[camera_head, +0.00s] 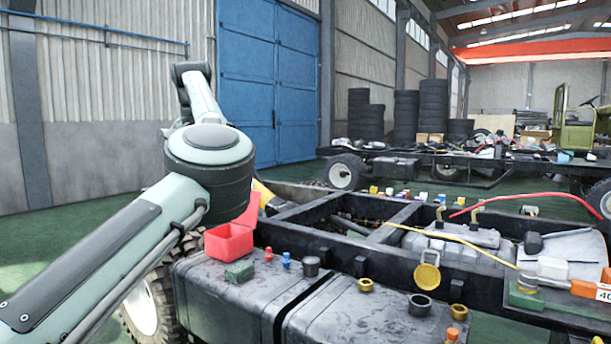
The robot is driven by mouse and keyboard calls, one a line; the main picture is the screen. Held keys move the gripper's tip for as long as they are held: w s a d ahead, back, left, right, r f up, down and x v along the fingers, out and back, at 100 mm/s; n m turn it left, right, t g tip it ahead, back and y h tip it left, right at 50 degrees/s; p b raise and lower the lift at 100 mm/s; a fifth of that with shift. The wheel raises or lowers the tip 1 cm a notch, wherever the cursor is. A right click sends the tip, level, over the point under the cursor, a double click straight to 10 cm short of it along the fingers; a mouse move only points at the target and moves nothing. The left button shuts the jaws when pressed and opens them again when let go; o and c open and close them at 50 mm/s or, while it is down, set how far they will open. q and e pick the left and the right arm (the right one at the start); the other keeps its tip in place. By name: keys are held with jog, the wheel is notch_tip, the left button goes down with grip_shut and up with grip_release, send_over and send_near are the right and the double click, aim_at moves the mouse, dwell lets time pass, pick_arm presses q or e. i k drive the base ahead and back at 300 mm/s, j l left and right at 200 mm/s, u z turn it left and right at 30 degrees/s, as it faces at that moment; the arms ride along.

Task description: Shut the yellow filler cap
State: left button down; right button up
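The yellow filler cap (427,276) stands raised, its round face turned toward me, on the right half of the chassis. A black ring-shaped neck (419,305) sits just below and in front of it on the dark tank (345,318). The cap looks open; its hinge is too small to make out. My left arm comes in from the left and bends up at the elbow, well left of the cap. Its gripper does not show. My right arm and gripper do not show either.
Brass rings (366,285) lie near the cap.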

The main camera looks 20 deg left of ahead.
aim_at(426, 276)
jog(key=i+j+z, duration=0.25)
jog(key=j+z, duration=0.25)
jog(key=i+j+z, duration=0.1)
jog(key=j+z, duration=0.15)
jog(key=j, duration=0.25)
jog(key=i+j+z, duration=0.1)
jog(key=j, duration=0.65)
jog(key=i+j+z, duration=0.1)
jog(key=j, duration=0.65)
jog(key=i+j, duration=0.1)
jog(key=j, duration=0.65)
jog(key=l+z, duration=0.05)
